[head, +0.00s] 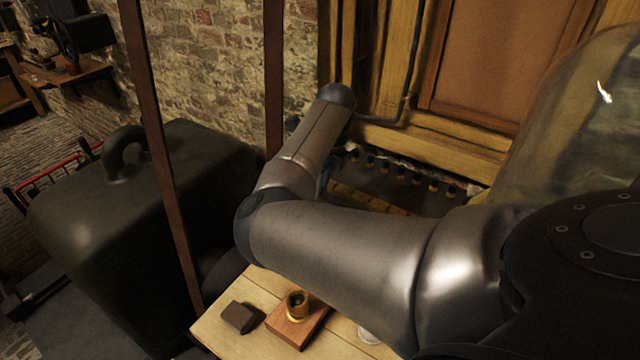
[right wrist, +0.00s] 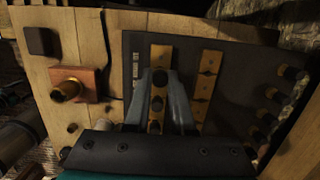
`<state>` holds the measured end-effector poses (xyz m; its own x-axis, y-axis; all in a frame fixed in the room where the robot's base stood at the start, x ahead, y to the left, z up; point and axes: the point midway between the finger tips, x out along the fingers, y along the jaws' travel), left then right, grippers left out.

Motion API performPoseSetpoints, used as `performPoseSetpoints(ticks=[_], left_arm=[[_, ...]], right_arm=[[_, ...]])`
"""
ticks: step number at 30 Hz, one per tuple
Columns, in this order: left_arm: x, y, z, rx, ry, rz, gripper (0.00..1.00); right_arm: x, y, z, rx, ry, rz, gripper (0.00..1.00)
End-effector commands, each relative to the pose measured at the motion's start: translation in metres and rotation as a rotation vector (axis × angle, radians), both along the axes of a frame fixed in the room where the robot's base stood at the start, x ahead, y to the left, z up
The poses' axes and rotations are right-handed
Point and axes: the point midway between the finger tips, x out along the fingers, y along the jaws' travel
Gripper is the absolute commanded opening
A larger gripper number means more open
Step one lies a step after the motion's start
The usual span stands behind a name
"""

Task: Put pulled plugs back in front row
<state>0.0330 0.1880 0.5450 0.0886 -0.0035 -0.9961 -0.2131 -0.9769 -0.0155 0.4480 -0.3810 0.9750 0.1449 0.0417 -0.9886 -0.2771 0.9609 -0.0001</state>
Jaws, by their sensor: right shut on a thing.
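My right gripper (right wrist: 160,82) shows in the right wrist view, its two grey fingers closed around a dark plug (right wrist: 160,76) over a brass strip (right wrist: 160,54). I cannot tell whether that plug is seated in a hole or just above it. More dark round spots lie along this strip between the fingers. A second brass strip (right wrist: 207,70) runs beside it on the dark panel (right wrist: 228,60). In the head view my right arm hides the gripper and most of the panel; part of a brass strip (head: 372,203) shows. My left gripper is out of view.
Several dark knobs (right wrist: 272,93) stand in a row along the panel's right side; they also show in the head view (head: 388,168). A wooden block with a brass cup (head: 298,304) and a dark block (head: 239,317) lie on the bench. A glass dome (head: 575,110) stands right.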

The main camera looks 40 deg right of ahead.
Motion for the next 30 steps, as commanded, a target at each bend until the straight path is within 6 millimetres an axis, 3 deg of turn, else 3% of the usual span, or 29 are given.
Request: performPoseSetpoints(ticks=[30], left_arm=[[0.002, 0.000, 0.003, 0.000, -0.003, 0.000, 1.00]], right_arm=[[-0.001, 0.000, -0.014, 0.001, 0.001, -0.001, 0.00]])
